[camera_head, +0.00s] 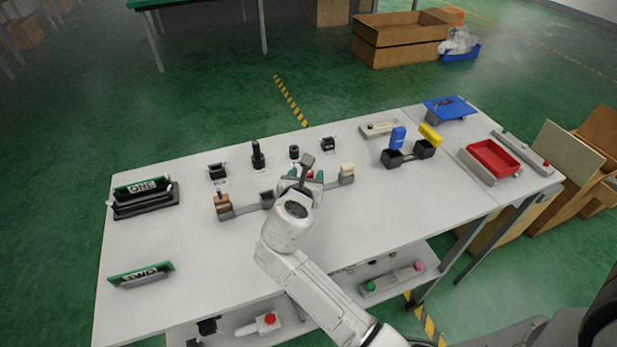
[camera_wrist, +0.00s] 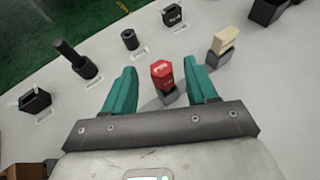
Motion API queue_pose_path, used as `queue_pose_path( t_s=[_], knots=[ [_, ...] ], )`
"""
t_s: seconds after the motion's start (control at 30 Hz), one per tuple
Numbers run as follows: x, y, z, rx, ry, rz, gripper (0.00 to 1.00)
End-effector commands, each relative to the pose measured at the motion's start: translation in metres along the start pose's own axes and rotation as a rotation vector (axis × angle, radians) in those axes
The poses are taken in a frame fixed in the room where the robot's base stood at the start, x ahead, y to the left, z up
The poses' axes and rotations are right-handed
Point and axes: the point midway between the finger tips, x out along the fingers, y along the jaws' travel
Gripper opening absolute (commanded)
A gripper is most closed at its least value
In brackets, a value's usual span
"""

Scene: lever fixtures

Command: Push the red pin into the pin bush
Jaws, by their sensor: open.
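The red pin (camera_wrist: 161,73) has a hexagonal red head and sits upright on a grey block (camera_wrist: 170,98) in the wrist view. My gripper (camera_wrist: 160,67) is open, with one teal finger on each side of the red head and a visible gap to both. In the head view my gripper (camera_head: 304,176) is over the middle of the table, hiding most of the pin. A short black hollow cylinder (camera_wrist: 130,40) stands beyond the pin, to its left; it looks like the pin bush, but its label is unreadable. It also shows in the head view (camera_head: 294,152).
A taller black post (camera_wrist: 75,59) and a small black box (camera_wrist: 36,100) stand left of the bush. Another black box (camera_wrist: 173,16) stands to its right. A beige block (camera_wrist: 224,40) is right of my fingers.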

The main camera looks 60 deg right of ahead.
Motion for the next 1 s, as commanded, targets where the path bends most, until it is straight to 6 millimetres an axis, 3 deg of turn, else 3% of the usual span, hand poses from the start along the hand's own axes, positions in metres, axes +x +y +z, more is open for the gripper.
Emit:
queue_pose_path(
  t_s=[0.3,0.63,1.0],
  knots=[
    [0.042,-0.002,-0.003,0.001,0.000,-0.002,0.57],
    [0.048,-0.001,-0.003,0.001,0.001,-0.001,0.56],
    [0.047,-0.001,-0.003,0.001,0.001,-0.001,0.21]
  ],
)
